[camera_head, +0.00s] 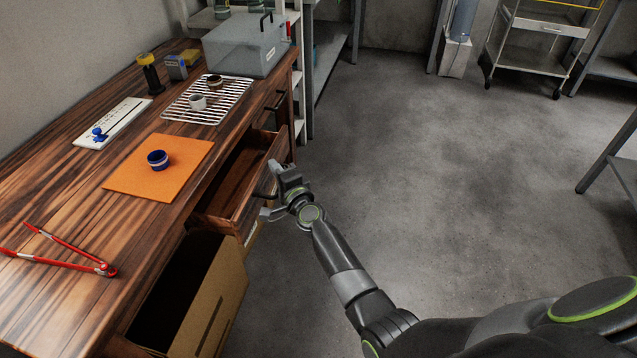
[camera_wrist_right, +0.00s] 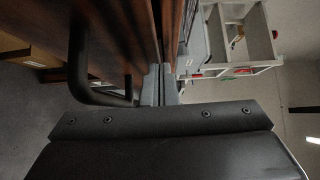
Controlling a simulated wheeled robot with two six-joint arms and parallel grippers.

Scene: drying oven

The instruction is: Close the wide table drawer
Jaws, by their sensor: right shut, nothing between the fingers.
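A wooden table drawer (camera_head: 270,160) stands pulled out from the right side of the wooden table, and its inside looks empty. Its black handle (camera_head: 267,187) shows beside my gripper. In the right wrist view the handle (camera_wrist_right: 82,75) is at the left and the wooden front (camera_wrist_right: 112,30) runs beside the fingers. My right gripper (camera_head: 272,188) is shut and empty, close against the drawer front next to the handle. I cannot tell whether the fingertips touch the wood. My left gripper is not in view.
A deep tan drawer or box (camera_head: 222,300) also stands open nearer to me. The floor to the right is clear.

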